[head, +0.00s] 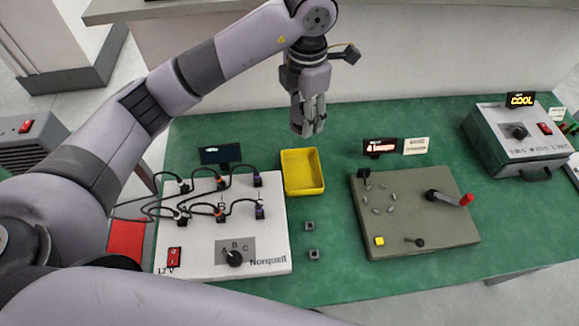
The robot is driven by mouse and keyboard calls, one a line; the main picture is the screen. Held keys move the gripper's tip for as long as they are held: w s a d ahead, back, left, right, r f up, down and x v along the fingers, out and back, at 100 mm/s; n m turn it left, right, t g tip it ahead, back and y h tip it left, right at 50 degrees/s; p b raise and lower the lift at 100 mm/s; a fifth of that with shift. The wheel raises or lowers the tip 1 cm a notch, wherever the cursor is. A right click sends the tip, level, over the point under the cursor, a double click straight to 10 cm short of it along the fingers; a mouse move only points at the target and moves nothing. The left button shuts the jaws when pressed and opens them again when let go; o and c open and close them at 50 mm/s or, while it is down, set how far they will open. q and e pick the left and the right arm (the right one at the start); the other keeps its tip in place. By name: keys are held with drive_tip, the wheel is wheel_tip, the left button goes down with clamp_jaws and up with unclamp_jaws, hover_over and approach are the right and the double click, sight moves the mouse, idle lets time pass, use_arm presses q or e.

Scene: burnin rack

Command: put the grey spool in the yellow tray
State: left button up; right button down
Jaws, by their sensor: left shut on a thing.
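The yellow tray (303,172) lies on the green bench top, right of the white panel, and looks empty. My left gripper (309,128) hangs pointing down above and behind the tray's far edge. Its fingers are shut on a small grey thing, which I take for the grey spool; it blends with the grey fingers and its outline is hard to make out. The gripper and what it holds appear apart from the tray. My right gripper is not in view.
A white panel (272,265) with looping black cables stands left of the tray. Two small grey square pieces (309,226) (313,254) lie in front of it. An olive board (420,235) with a red-tipped lever stands right. A grey box (515,147) stands farther right.

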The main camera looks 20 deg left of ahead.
use_arm(q)
drive_tip(key=p, duration=0.3)
hover_over(301, 174)
wheel_tip(301, 174, down, 15)
drive_tip(key=shift+r, duration=0.15)
wheel_tip(301, 174, down, 4)
drive_tip(key=shift+f+p, duration=0.1)
drive_tip(key=shift+p, duration=0.3)
drive_tip(key=shift+f, duration=0.3)
drive_tip(key=shift+f, duration=0.15)
drive_tip(key=o, duration=1.1)
drive_tip(key=shift+o, duration=0.2)
